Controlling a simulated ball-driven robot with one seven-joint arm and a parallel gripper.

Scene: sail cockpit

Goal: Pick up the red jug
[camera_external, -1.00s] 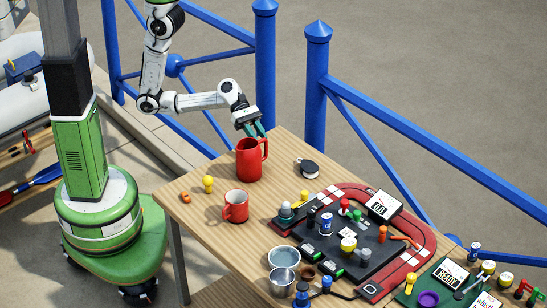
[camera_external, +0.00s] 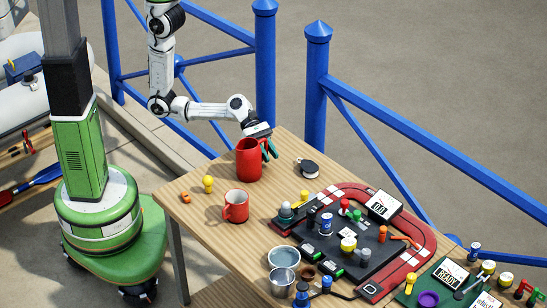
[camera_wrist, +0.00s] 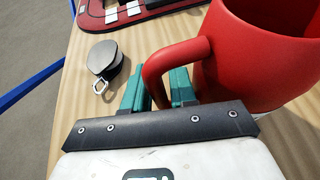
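The red jug (camera_external: 248,163) stands upright at the far left part of the wooden table, its handle on the right side in the outside view. In the wrist view, the jug (camera_wrist: 250,60) fills the upper right, and its handle loops toward my gripper (camera_wrist: 160,88). One green finger is inside the handle loop and the other is outside it, with the handle between them. My gripper (camera_external: 269,149) is low beside the jug in the outside view. The fingers are apart, and a small gap shows between the outer finger and the handle.
A red mug (camera_external: 236,206), a yellow bulb-shaped piece (camera_external: 208,184) and a small orange item (camera_external: 185,198) stand near the jug. A round black-and-white item (camera_external: 308,167) lies to its right. A red-and-black track board (camera_external: 370,235) fills the middle. Blue railings (camera_external: 316,90) rise behind.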

